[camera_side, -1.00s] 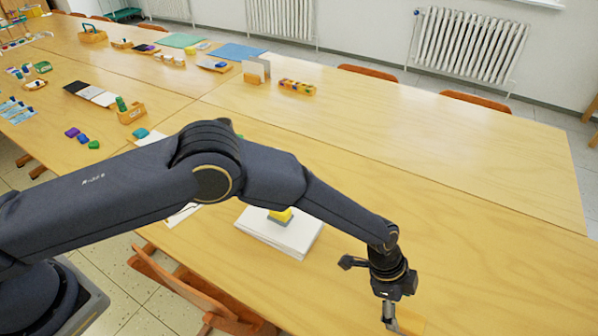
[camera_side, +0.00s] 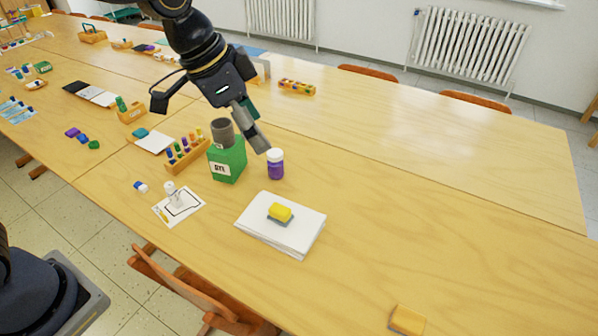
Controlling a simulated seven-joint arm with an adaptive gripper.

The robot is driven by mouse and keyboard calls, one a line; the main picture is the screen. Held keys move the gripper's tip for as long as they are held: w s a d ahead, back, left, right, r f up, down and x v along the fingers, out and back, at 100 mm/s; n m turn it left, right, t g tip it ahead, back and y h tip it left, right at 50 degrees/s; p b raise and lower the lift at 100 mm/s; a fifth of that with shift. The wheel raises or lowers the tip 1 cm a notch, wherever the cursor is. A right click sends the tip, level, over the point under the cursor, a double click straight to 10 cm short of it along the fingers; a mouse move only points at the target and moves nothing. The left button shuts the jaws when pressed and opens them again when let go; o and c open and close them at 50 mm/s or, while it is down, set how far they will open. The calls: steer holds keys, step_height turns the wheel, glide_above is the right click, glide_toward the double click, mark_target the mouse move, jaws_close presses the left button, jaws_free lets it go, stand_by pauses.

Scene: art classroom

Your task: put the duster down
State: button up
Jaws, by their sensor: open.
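A tan-orange block (camera_side: 407,320), which looks like the duster, lies flat on the table at the bottom right of the side view. Nothing touches it and the table around it is bare. My gripper (camera_side: 254,130) is open and far from it, up and to the left. The gripper hangs above the green box and the purple jar, with its fingers angled down to the right. I see nothing held between the fingers.
Near my gripper stand a green box (camera_side: 228,163) with a grey cylinder on top and a white-capped purple jar (camera_side: 276,166). A paper stack (camera_side: 262,236) carries a yellow block (camera_side: 280,211). The table's right half is mostly clear.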

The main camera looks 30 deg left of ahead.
steer(key=s+a+r+n+t+y, duration=0.2)
steer(key=s+a+n, duration=0.6)
steer(key=s+a, duration=0.8)
steer(key=shift+s+a+n+y, duration=0.35)
steer(key=shift+s+n+y, duration=0.05)
